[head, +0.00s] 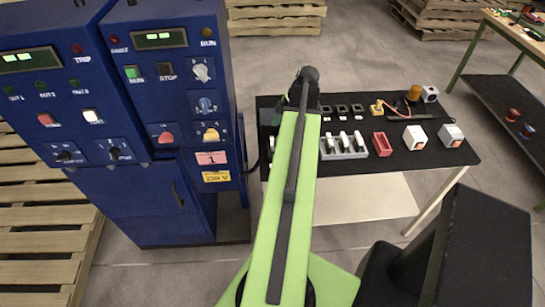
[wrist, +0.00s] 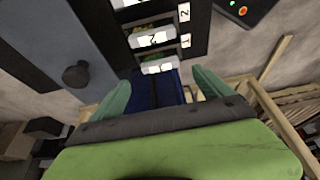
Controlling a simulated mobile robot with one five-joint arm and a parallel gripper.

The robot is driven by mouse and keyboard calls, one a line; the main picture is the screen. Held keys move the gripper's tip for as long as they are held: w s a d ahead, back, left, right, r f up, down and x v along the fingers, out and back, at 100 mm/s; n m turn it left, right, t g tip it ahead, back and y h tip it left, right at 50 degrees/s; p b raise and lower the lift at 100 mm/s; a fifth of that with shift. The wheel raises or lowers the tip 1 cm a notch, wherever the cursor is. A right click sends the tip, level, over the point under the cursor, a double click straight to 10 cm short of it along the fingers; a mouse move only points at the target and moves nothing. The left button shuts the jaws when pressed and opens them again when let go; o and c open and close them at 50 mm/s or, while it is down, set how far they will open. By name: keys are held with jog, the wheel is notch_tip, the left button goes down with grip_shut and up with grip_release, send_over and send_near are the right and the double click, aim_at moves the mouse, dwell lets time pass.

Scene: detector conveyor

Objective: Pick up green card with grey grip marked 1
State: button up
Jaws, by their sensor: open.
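In the wrist view, a card with a pale grey grip (wrist: 159,66) shows a little green just above its grip, ahead of the fingers. Its mark is too small to read. Another grey-gripped card (wrist: 152,39) with a dark mark lies beyond it, and a further one is cut off at the top edge. White labels stand at their right; one reads 2 and the nearer one is unclear. My gripper (wrist: 162,90) is open and empty, its two teal fingers spread, short of the nearest grip. In the head view, my arm hides the gripper's fingers.
A dark-topped table (head: 455,166) carries a grey rack (head: 343,147), a red tray (head: 382,144) and white boxes (head: 415,138) right of my arm. A blue cabinet (head: 150,210) stands left. Pallets (head: 40,245) lie around. A dark knob (wrist: 76,75) sits left in the wrist view.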

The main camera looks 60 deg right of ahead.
aim_at(273, 141)
jog(key=shift+x, duration=0.85)
jog(key=shift+r, duration=0.1)
jog(key=b+x, duration=0.5)
jog(key=shift+s+d+f, duration=0.1)
jog(key=shift+s+f, duration=0.2)
jog(key=shift+s, duration=0.05)
jog(key=shift+r, duration=0.15)
jog(key=c, duration=1.5)
